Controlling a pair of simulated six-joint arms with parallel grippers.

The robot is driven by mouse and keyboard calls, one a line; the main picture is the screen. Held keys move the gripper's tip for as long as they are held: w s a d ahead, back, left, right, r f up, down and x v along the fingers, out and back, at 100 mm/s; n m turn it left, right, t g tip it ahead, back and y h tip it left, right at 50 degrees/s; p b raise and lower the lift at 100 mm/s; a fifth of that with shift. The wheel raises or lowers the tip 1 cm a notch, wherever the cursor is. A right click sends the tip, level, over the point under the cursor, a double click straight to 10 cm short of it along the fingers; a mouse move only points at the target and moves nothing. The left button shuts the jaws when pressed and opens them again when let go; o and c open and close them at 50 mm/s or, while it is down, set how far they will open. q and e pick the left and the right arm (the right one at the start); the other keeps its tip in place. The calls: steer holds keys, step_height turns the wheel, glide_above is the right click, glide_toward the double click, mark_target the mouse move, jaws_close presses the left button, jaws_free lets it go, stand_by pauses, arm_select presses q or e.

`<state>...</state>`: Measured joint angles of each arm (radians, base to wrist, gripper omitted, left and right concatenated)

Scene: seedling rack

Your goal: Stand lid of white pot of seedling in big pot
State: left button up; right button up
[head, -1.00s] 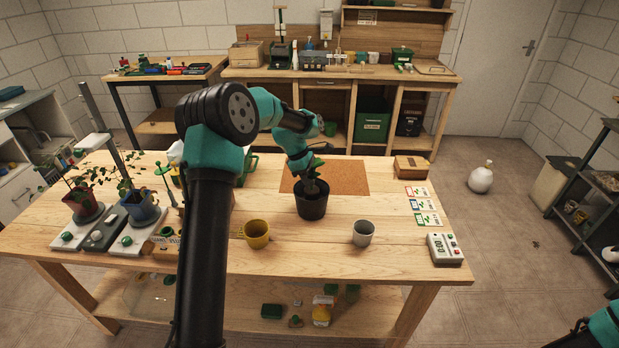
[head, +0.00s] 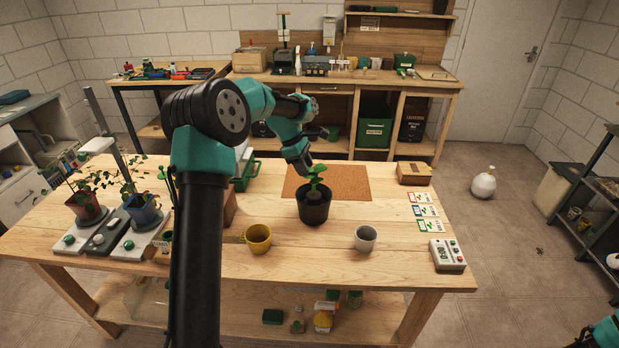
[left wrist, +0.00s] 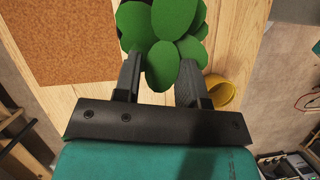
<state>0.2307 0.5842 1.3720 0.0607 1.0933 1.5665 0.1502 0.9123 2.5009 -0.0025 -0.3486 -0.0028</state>
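A green leafy seedling (head: 315,179) stands in the big black pot (head: 314,212) on the bench, in front of the cork mat. In the left wrist view its leaves (left wrist: 165,35) fill the space at and beyond my fingers and hide the pot. My left gripper (head: 306,168) is just above and behind the seedling, pointing down; in the left wrist view its fingers (left wrist: 160,68) are apart. A small whitish pot (head: 365,238) stands upright to the right of the black pot. I cannot make out a lid. Only part of my right arm shows, at the bottom right corner.
A yellow mug (head: 258,239) stands left of the whitish pot. The cork mat (head: 345,182) lies behind the black pot. Cards (head: 425,211), a timer (head: 447,254) and a wooden box (head: 413,173) are at the right. Potted plants (head: 143,212) stand at the left.

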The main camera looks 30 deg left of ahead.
arm_select(q)
steer(key=v, duration=0.5)
steer(key=shift+r, duration=0.2)
